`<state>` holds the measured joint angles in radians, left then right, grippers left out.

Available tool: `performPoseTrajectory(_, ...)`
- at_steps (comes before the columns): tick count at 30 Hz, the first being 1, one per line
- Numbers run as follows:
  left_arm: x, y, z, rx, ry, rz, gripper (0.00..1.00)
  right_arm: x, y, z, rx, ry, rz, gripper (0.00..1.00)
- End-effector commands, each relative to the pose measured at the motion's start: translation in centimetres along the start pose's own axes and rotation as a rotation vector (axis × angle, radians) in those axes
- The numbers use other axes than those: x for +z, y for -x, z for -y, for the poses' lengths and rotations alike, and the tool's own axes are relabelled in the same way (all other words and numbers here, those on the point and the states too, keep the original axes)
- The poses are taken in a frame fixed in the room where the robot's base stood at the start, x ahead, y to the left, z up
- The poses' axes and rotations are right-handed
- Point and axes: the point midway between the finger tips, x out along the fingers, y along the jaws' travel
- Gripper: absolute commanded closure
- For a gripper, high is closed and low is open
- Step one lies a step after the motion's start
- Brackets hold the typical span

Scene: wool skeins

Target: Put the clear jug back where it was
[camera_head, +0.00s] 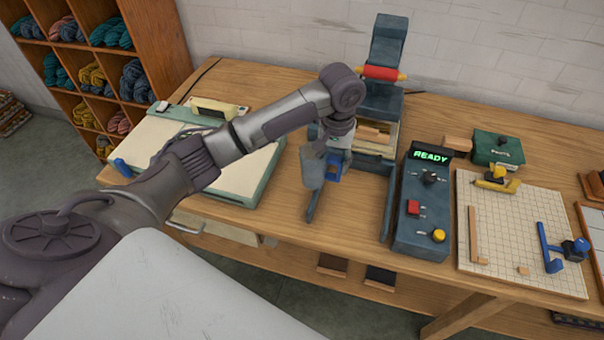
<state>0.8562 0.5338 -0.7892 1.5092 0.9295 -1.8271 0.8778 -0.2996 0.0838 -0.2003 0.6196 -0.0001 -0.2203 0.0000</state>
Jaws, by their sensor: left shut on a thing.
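I cannot make out a clear jug anywhere in the head view. My left gripper (322,178) reaches over the workbench from the left, its fingers pointing down in front of the dark blue-grey machine (388,40). It is shut on a small blue piece (334,174), mostly hidden by the fingers and wrist. Whether that piece touches the machine's left rail cannot be told. My right gripper is not in view.
A control box (424,205) reading READY stands right of the machine. Beyond it are a gridded board (515,225) with yellow and blue tools and a green box (498,148). A pale board (240,175) lies left. Wool shelves (160,50) stand behind left.

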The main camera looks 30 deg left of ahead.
Motion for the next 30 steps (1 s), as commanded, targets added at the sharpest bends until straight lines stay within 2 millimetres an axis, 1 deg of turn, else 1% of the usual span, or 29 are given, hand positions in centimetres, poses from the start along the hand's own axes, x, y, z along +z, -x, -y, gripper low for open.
performPoseTrajectory(1,0.0,-0.5,1.4,-0.004,0.004,0.003,1.0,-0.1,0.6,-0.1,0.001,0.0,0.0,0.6)
performPoseTrajectory(4,-0.1,-1.8,3.6,-0.005,0.004,0.003,1.0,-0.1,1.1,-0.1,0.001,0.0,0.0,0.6)
performPoseTrajectory(6,-0.2,-2.5,4.8,-0.004,0.002,0.001,1.0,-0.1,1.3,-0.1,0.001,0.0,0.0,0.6)
performPoseTrajectory(10,-0.3,-3.6,6.3,-0.001,0.0,0.001,1.0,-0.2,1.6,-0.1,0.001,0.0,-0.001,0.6)
performPoseTrajectory(14,-0.3,-4.1,6.8,0.001,-0.002,0.0,1.0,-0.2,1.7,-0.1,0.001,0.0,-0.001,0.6)
performPoseTrajectory(21,-0.3,-7.1,6.9,0.0,-0.001,0.001,1.0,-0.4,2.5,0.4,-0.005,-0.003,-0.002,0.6)
performPoseTrajectory(24,-0.3,-7.9,6.9,0.0,-0.001,0.0,1.0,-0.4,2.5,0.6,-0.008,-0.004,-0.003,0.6)
performPoseTrajectory(30,-0.3,-8.0,6.9,0.001,-0.002,-0.002,1.0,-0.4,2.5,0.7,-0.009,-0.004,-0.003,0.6)
